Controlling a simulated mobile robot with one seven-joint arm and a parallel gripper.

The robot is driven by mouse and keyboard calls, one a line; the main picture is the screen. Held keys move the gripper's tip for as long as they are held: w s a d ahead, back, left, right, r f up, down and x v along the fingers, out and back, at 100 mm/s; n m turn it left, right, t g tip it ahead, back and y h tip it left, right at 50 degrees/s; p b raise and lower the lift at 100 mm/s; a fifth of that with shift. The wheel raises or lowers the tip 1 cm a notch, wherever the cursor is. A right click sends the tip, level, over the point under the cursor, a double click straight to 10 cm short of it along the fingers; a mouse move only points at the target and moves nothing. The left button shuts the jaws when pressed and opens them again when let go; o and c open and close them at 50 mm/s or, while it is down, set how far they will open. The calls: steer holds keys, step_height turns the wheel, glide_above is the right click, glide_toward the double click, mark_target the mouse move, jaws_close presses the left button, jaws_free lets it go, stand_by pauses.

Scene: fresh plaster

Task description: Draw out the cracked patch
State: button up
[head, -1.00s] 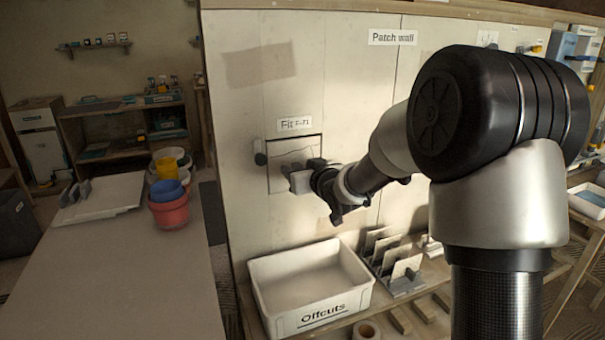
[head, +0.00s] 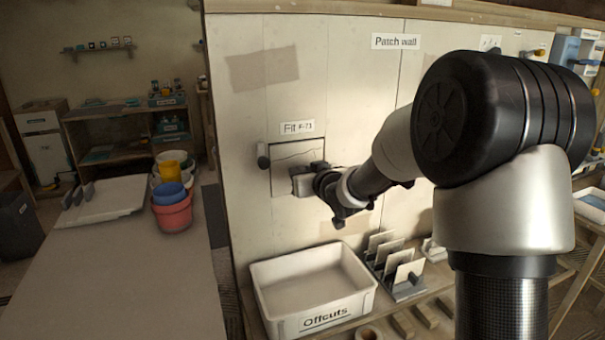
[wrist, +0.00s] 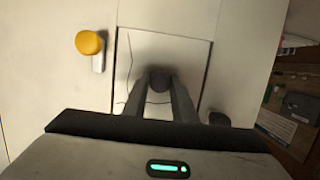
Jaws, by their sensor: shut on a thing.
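The cracked patch (head: 285,154) is a pale square panel in the wall, below a label that seems to read "Fit P-73". Dark crack lines cross it, and it also shows in the wrist view (wrist: 190,60). It sits within its square opening, with a thin dark line along its edges. My gripper (head: 299,181) is at the patch's front. In the wrist view my gripper (wrist: 160,88) has its two fingers on either side of a dark round knob (wrist: 159,82) on the patch and is shut on it. The patch's lower part is hidden by my gripper.
A dark knob (head: 263,161) is beside the opening's left edge. A yellow knob (wrist: 89,42) on a pale strip shows near the patch in the wrist view. Below stands an empty white "Offcuts" bin (head: 345,313), with panels in a rack (head: 407,290) to its right.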

steer(key=shift+r, duration=0.2)
steer(key=s+d, duration=0.2)
steer(key=s, duration=0.6)
steer(key=shift+s+d+f, duration=0.15)
steer(key=shift+s+d, duration=0.1)
steer(key=shift+d, duration=0.15)
stand_by(0.9)
steer(key=s+d+f+m+h, duration=0.2)
steer(key=d+f+m+h, duration=0.25)
steer(key=d+f, duration=0.2)
step_height(320, 180, up, 22)
steer(key=p, duration=2.1)
steer(key=shift+d+n+t, duration=0.3)
steer(key=shift+n+t, duration=0.1)
steer(key=shift+n, duration=0.05)
